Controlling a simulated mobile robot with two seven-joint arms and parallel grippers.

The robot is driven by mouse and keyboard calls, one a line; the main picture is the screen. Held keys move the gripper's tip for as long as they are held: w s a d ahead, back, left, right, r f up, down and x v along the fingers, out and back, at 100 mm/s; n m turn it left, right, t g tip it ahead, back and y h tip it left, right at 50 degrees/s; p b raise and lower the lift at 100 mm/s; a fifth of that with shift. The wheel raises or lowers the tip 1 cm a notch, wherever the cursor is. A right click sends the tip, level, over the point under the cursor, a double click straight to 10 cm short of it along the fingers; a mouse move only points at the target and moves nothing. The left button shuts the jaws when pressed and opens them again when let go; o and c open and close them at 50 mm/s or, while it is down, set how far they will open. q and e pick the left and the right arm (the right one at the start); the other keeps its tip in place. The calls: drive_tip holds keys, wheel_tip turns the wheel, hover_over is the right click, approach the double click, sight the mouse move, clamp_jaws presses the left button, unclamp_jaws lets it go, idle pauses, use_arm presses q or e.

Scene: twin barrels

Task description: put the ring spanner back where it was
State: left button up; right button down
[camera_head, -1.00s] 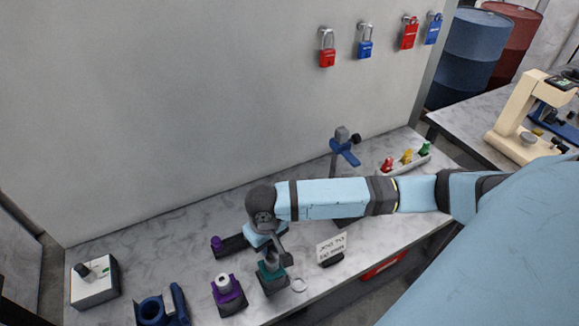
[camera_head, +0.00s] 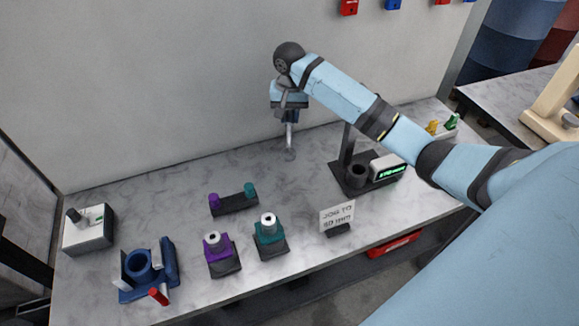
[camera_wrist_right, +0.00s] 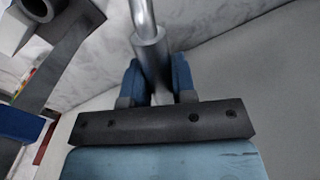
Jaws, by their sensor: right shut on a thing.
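My right gripper (camera_head: 291,117) is shut on the ring spanner (camera_head: 290,140), a slim silver metal tool. It points downward from the jaws above the back part of the marble worktop (camera_head: 110,205), near the wall. Its lower end looks ring-shaped; I cannot tell whether it touches the top. In the right wrist view the spanner's grey shaft (camera_wrist_right: 148,45) stands between the two blue fingers. My left gripper is not in view.
A purple-based fixture (camera_head: 218,250) and a teal one (camera_head: 268,238) stand at the front, with a dark two-knob rack (camera_head: 232,203) behind. A blue holder (camera_head: 145,268) is left. A dark stand with green readout (camera_head: 360,182) and a sign (camera_head: 336,217) are right.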

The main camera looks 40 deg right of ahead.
sight(290, 167)
wheel_tip(290, 167, down, 18)
drive_tip(key=shift+p, duration=0.4)
drive_tip(key=c, duration=0.9)
unclamp_jaws()
drive_tip(key=shift+f, duration=0.1)
drive_tip(key=shift+c, duration=0.2)
wheel_tip(290, 167, up, 12)
drive_tip(key=shift+s, duration=0.1)
